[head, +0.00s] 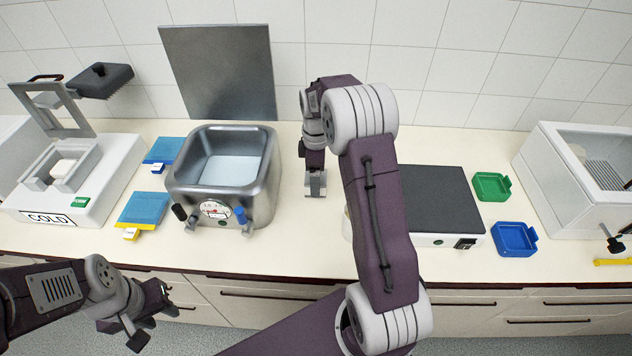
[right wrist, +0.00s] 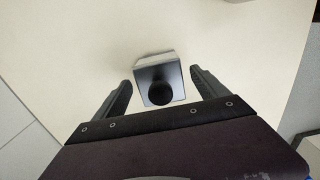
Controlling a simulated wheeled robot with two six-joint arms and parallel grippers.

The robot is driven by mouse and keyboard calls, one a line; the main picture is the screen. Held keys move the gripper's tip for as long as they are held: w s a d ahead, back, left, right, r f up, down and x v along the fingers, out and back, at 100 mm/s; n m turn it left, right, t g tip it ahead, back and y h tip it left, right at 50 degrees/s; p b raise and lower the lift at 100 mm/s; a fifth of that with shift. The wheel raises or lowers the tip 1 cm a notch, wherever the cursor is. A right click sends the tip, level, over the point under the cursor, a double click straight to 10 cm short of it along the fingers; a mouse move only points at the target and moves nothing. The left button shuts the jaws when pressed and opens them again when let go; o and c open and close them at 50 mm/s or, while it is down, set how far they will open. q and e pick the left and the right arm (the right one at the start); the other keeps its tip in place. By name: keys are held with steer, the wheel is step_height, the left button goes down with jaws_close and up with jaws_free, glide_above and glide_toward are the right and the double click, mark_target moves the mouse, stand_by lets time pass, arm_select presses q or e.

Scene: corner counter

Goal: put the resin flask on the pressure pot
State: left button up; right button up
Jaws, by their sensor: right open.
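The pressure pot (head: 259,180) is a squarish steel vessel with a gauge and valves on its front, left of centre in the head view. Its top is open and a pale floor shows inside. The resin flask appears to be the small grey block with a dark round top (right wrist: 160,93) in the right wrist view; it also shows in the head view (head: 316,188), right of the pot. My right gripper (right wrist: 160,82) points down over it, open, with one finger on either side. Contact cannot be told. My left gripper (head: 153,316) is open and empty before the counter's front edge.
A grey panel (head: 220,72) stands behind the pot. A press marked COLD (head: 108,172) and blue pads (head: 145,207) lie left. A dark-topped plate (head: 440,200), green tray (head: 491,185), blue tray (head: 515,237) and white box (head: 563,190) stand right. Counter between pot and flask is clear.

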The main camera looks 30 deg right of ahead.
steer(key=shift+s+f, duration=0.15)
steer(key=shift+f, duration=0.8)
jaws_close()
